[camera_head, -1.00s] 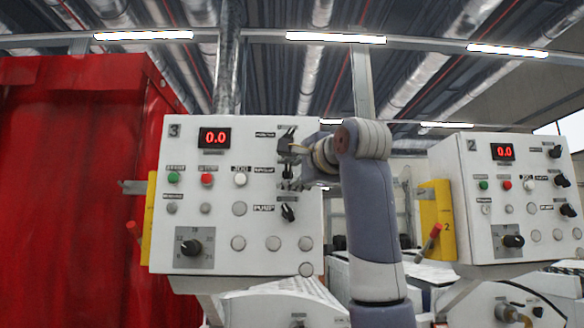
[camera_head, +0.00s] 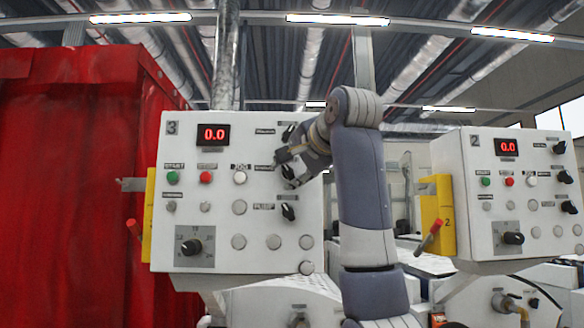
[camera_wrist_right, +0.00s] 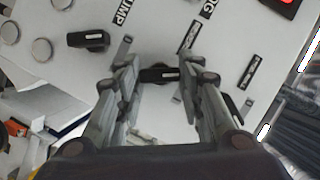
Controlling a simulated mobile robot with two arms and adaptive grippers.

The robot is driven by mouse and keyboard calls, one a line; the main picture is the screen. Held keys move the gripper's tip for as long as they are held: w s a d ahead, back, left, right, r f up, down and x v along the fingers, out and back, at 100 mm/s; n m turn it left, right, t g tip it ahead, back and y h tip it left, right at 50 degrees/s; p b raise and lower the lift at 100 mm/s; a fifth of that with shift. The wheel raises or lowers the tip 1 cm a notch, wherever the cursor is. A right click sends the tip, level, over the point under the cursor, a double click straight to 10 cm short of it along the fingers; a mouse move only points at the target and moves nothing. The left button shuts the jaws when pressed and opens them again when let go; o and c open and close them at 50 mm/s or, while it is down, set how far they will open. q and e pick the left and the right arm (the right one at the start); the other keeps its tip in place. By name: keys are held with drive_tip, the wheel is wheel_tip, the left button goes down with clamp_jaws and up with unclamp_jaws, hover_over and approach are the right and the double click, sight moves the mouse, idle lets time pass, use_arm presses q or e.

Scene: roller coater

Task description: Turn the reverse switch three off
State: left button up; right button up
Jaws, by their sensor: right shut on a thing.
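The white control box marked 3 (camera_head: 235,265) faces me, with a red 0.0 display (camera_head: 213,135). Three black rotary switches stand in a column on its right side. My right gripper (camera_head: 287,166) is at the middle one and partly hides it. In the wrist view, the right gripper's (camera_wrist_right: 165,82) two fingers sit either side of this middle black switch (camera_wrist_right: 158,73), shut on it. Its label is too small to read. The lower switch (camera_head: 288,211), labelled PUMP, is free, and so is the upper switch (camera_head: 289,132). My left gripper is out of view.
A similar control box marked 2 (camera_head: 500,250) stands to the right. Yellow pieces with red-handled levers are beside both boxes. A red curtain-like wall (camera_head: 70,200) fills the left. Green, red and white buttons lie left of the gripper on box 3.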

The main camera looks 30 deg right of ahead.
idle(0.3)
drive_tip(key=o, duration=1.1)
drive_tip(key=shift+w, duration=0.1)
drive_tip(key=shift+c, duration=0.2)
drive_tip(key=v, duration=1.1)
drive_tip(key=shift+s, duration=0.4)
drive_tip(key=shift+s+a, duration=0.1)
drive_tip(key=shift+a, duration=0.1)
drive_tip(key=shift+d, duration=0.1)
